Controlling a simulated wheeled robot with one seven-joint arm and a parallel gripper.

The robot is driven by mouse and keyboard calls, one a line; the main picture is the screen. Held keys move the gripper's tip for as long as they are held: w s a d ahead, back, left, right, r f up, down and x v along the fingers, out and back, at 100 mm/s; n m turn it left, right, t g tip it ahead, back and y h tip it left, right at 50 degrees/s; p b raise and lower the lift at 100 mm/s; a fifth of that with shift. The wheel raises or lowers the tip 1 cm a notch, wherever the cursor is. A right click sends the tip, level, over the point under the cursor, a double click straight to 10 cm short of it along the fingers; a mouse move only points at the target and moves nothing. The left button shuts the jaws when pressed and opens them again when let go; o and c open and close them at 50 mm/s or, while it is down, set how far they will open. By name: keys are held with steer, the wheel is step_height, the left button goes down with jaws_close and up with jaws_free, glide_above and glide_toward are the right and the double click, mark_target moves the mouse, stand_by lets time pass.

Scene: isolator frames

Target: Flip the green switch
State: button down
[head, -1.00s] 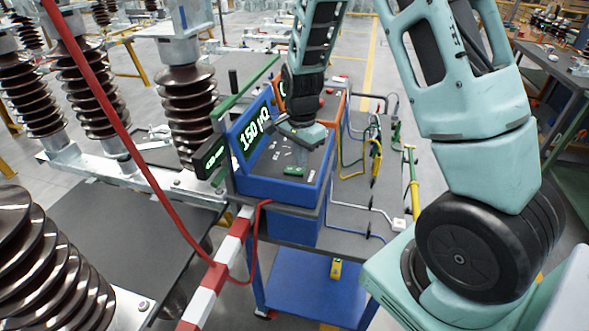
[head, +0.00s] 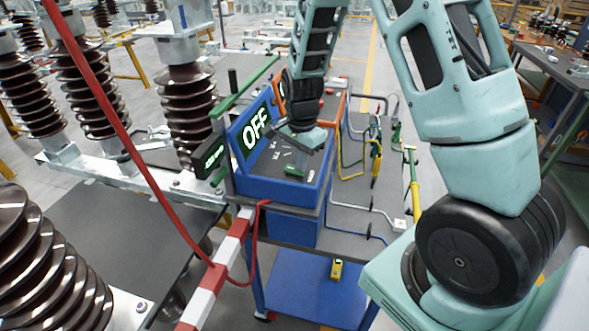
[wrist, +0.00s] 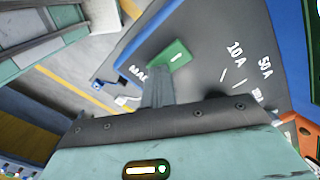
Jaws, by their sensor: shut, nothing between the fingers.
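The green switch (wrist: 176,54) is a green rectangular rocker with a small white mark, set in the dark top panel of a blue instrument (head: 279,188). In the wrist view my gripper (wrist: 158,76) is shut with empty fingers, and its tips are right at the switch's near edge, covering part of it. I cannot tell for sure whether they touch. The instrument's display (head: 256,131) reads OFF.
The instrument stands on a trolley (head: 347,213) with coloured cables to its right. An orange-edged case (head: 341,112) is just behind it. A red cable (head: 254,245) hangs at the front. A red-and-white bar (head: 217,277) and brown insulators (head: 190,100) stand on the left.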

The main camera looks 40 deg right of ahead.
step_height(320, 180, up, 7)
steer(key=p, duration=0.6)
stand_by(0.7)
steer(key=shift+a+f, duration=0.1)
steer(key=shift+a, duration=0.3)
steer(key=s+a+n+y+b, duration=0.1)
steer(key=s+a+n+b, duration=0.1)
steer(key=a+n, duration=0.3)
steer(key=s+a+n+b, duration=0.2)
steer(key=s+a+b, duration=0.1)
steer(key=a, duration=0.4)
steer(key=s+a+n+b, duration=0.3)
steer(key=s+a+n, duration=0.3)
steer(key=s+n, duration=0.2)
steer(key=s+a+n+b, duration=0.4)
steer(key=s+a+n, duration=0.1)
steer(key=s+n, duration=0.4)
steer(key=shift+s+a+f, duration=0.2)
steer(key=shift+s+a, duration=0.15)
steer(key=shift+s, duration=0.8)
